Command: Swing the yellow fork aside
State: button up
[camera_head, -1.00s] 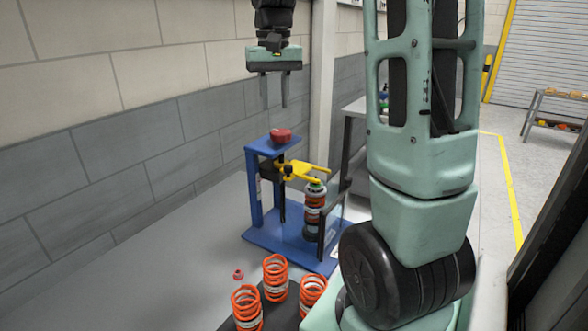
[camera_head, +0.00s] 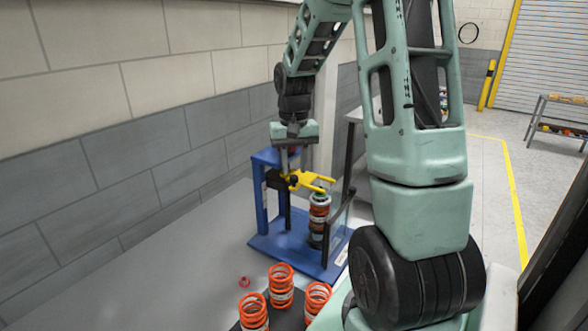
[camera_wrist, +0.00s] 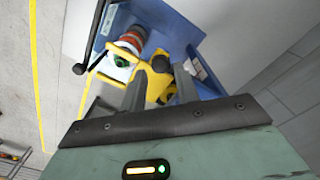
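The yellow fork (camera_head: 318,180) sits on the blue fixture (camera_head: 262,205) and reaches right over an orange spring unit (camera_head: 319,207) with a green top. In the wrist view, the fork (camera_wrist: 155,90) shows between my two fingers, beside a black knob (camera_wrist: 161,63). The fork's prongs reach left around the green top (camera_wrist: 122,61). My gripper (camera_head: 293,168) points down at the fork's mounted end. Its fingers (camera_wrist: 160,85) are apart, with part of the fork between them. Whether they touch it I cannot tell.
A black lever (camera_head: 338,213) stands at the right of the spring unit. A grey block wall (camera_head: 130,180) runs along the left. The table left of the fixture is clear.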

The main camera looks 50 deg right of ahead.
jog(key=shift+f, duration=1.25)
grip_shut()
